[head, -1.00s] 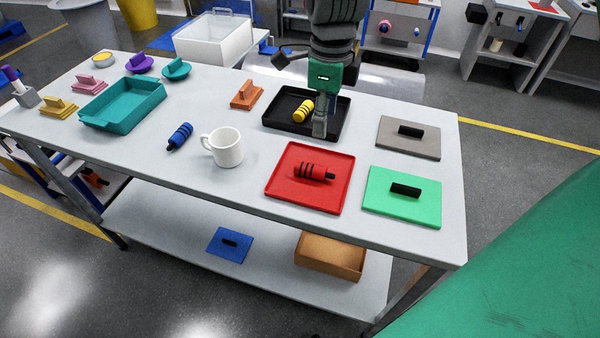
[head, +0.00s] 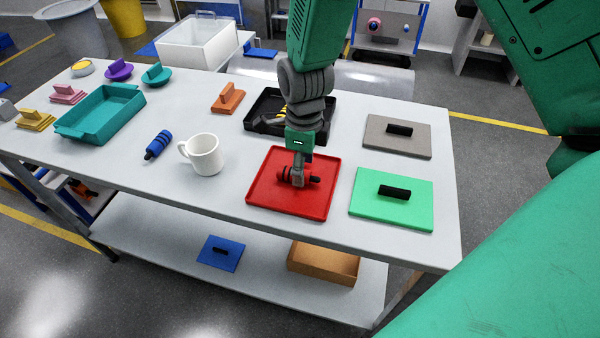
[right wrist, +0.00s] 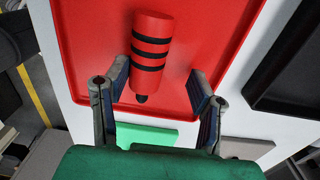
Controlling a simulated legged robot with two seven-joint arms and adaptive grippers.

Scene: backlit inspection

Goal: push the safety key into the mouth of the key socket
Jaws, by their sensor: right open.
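A red cylinder (head: 309,180) with black bands and a black tip lies in the red tray (head: 264,194); it could be the safety key, but other banded cylinders look alike. My right gripper (head: 298,180) reaches down over it and hides part of it. In the right wrist view my right gripper (right wrist: 158,74) is open, its fingers on either side of the tip end of the red cylinder (right wrist: 150,50), with gaps visible. I cannot pick out the key socket for certain in either view. My left gripper is not in view.
A blue banded cylinder (head: 158,145) lies beside a white mug (head: 205,155). A black tray (head: 262,104) stands behind the red tray. A green plate (head: 375,208) and a grey plate (head: 415,145), each with a black handle, lie to the right. A teal tray (head: 100,115) is at left.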

